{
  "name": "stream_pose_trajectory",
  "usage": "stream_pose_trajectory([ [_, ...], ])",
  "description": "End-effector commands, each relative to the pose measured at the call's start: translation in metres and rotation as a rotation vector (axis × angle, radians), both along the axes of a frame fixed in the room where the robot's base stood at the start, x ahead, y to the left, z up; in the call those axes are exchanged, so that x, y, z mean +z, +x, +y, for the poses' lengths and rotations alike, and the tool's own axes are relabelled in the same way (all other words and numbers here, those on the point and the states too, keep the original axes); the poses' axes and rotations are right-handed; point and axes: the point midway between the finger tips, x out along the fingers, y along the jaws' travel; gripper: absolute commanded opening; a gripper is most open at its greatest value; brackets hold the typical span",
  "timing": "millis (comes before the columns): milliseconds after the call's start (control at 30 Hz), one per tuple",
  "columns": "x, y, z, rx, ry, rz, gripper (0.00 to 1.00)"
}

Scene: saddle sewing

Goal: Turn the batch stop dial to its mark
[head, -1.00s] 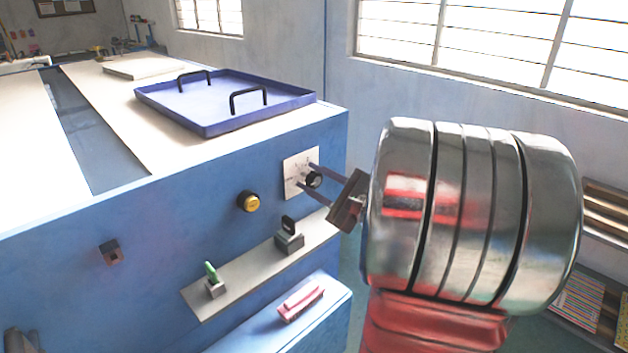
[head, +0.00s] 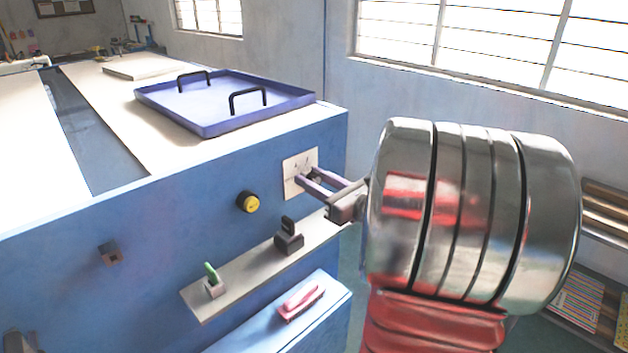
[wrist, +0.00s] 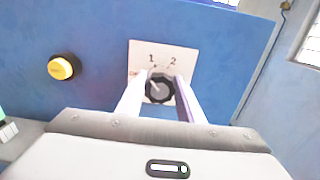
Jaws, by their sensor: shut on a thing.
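The batch stop dial (wrist: 159,88) is a dark knob on a white plate (wrist: 191,56) on the blue cabinet front. The plate carries the marks 1 and 2 along its top and a small red label at the left. A pale line on the knob points up and to the left. My gripper (wrist: 160,92) is shut on the dial, one finger on each side of it. In the head view my gripper (head: 303,185) reaches the plate (head: 291,166) from the right and its fingers hide most of the knob.
A yellow button (head: 248,202) sits left of the plate. Below, a grey ledge (head: 250,264) carries a black switch (head: 289,236) and a green-tipped lever (head: 212,277). A red-pink item (head: 301,301) lies on a lower blue shelf. A blue tray (head: 222,108) rests on top.

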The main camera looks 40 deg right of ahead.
Motion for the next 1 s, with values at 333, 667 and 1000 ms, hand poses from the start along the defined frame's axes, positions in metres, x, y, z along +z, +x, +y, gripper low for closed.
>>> stream_pose_trajectory([
  [333, -0.0025, -0.0002, 0.0001, 0.001, 0.211, 0.011, 0.11],
  [667, -0.0027, -0.0003, -0.0003, 0.000, 0.262, 0.013, 0.11],
  [1000, -0.0027, -0.0004, -0.0006, -0.001, 0.262, 0.013, 0.39],
])
